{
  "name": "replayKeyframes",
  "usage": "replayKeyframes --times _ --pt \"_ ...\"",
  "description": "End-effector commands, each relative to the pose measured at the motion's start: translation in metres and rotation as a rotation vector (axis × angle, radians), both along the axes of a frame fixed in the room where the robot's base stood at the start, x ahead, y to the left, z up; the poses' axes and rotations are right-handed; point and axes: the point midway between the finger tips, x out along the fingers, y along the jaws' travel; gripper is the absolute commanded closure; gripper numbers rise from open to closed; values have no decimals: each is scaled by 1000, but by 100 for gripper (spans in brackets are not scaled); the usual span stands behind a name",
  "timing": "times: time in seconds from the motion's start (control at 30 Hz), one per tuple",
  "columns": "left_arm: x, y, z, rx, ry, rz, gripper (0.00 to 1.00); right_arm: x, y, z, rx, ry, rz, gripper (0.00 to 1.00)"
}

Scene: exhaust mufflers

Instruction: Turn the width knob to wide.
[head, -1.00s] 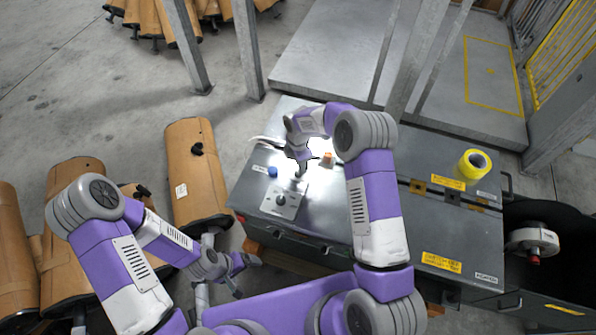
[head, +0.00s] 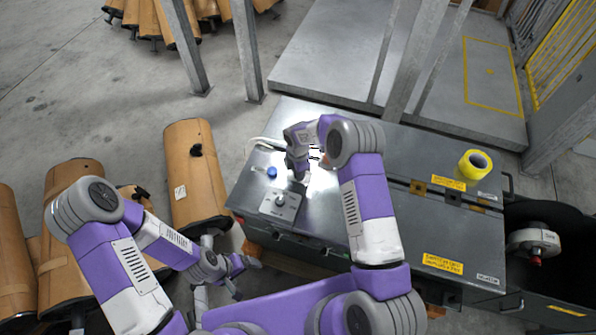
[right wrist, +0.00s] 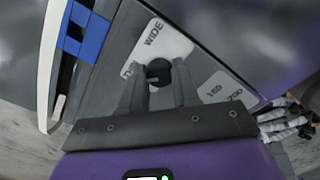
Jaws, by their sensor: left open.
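In the right wrist view a dark round knob (right wrist: 159,71) sits beside a pale label plate (right wrist: 160,47) reading WIDE; the plate's other word is mostly hidden. The two fingers of my right gripper (right wrist: 159,80) lie on either side of this knob, close to it; I cannot tell whether they touch it. In the head view my right gripper (head: 299,178) is low over the grey machine top (head: 330,200), and the width knob is hidden there. My left gripper (head: 240,275) is open and empty, low beside the machine's left front side.
Another plate (right wrist: 222,90) with 160 and 200 lies right of the knob. A dial panel (head: 280,205) and a blue cap (head: 271,172) are near my right gripper.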

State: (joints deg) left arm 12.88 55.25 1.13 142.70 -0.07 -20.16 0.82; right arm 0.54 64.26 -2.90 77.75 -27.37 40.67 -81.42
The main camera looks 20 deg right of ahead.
Motion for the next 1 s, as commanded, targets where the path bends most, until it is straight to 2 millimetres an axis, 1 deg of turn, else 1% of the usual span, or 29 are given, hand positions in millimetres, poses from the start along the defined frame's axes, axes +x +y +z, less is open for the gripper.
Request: replayKeyframes --times 0.03,0.1,0.27,0.47,0.67,1.0 --pt "0 0 0 0 0 0 7 0 0 0 0 0 0 89" --pt "0 0 0 0 0 0 7 0 0 0 0 0 0 99" --pt "0 0 -1 0 0 0 7 0 0 0 0 0 -7 99" --pt "0 0 -5 0 0 0 7 0 0 0 0 0 -63 99" --pt "0 0 -13 0 0 0 7 0 1 -1 1 0 -192 99" --pt "0 0 -28 0 0 0 7 0 1 -1 0 1 -508 99"
